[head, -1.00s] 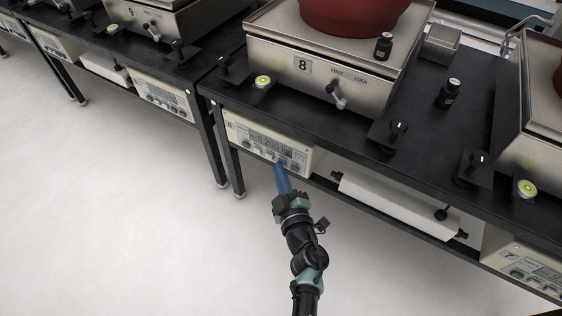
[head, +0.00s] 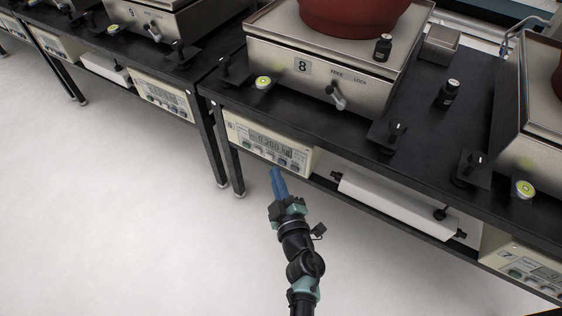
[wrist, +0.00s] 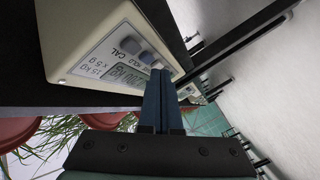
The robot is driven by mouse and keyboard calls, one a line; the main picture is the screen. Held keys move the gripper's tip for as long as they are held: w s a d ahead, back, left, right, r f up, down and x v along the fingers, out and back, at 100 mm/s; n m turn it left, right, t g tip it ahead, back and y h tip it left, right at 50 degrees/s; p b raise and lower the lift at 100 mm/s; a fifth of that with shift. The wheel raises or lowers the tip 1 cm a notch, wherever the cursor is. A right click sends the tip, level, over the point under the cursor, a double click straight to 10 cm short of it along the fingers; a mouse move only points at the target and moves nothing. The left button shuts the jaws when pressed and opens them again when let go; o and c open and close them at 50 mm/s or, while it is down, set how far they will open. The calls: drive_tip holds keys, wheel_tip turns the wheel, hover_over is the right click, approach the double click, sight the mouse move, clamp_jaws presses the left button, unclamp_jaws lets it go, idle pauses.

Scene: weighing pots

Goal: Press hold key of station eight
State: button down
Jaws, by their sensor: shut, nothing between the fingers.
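The station marked 8 (head: 302,66) is a metal scale with a red-brown pot (head: 350,14) on it. Its cream indicator panel (head: 303,163) hangs under the bench top, with a lit display (head: 270,139) and a row of keys below it. My gripper (head: 274,170) is shut and empty, its blue fingers pointing up at the panel, just below and in front of the key row. Fingertip contact cannot be told; the hold key's label is partly hidden.
The black bench top (head: 340,130) carries knobs and a small black bottle (head: 447,92). A white box (head: 395,205) sits on the shelf right of the panel. Station 7's panel (head: 525,263) is at lower right. The floor (head: 110,230) at left is clear.

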drive_tip(key=shift+s+a, duration=0.75)
drive_tip(key=shift+s, duration=0.25)
drive_tip(key=shift+s+a, duration=0.7)
drive_tip(key=shift+s, duration=0.3)
drive_tip(key=w+d+r+m+t+h+p, duration=0.2)
drive_tip(key=r+m, duration=0.1)
drive_tip(key=r, duration=1.1)
drive_tip(key=w+d+r+m+t+h+p, duration=0.1)
drive_tip(key=w+r+m+t+h+p, duration=0.15)
drive_tip(key=r, duration=1.05)
drive_tip(key=w+d+r+m+t+h+p, duration=0.1)
drive_tip(key=d+r+m+p, duration=0.15)
drive_tip(key=r, duration=1.15)
drive_tip(key=s+a+r+m+t+y+p, duration=0.1)
drive_tip(key=s+a+r+t+p, duration=0.15)
drive_tip(key=s+r, duration=0.7)
drive_tip(key=s+a+r+m+t+y+p, duration=0.1)
drive_tip(key=s+r+m+p, duration=0.15)
drive_tip(key=r, duration=1.35)
drive_tip(key=s+a+r+t+y+p, duration=0.15)
drive_tip(key=s+r+p, duration=0.35)
drive_tip(key=r, duration=0.8)
wheel_tip(320, 180, up, 37)
drive_tip(key=h+p, duration=0.1)
drive_tip(key=p, duration=3.4)
drive_tip(key=shift+s+a+f+p, duration=0.2)
drive_tip(key=shift+s+p, duration=0.2)
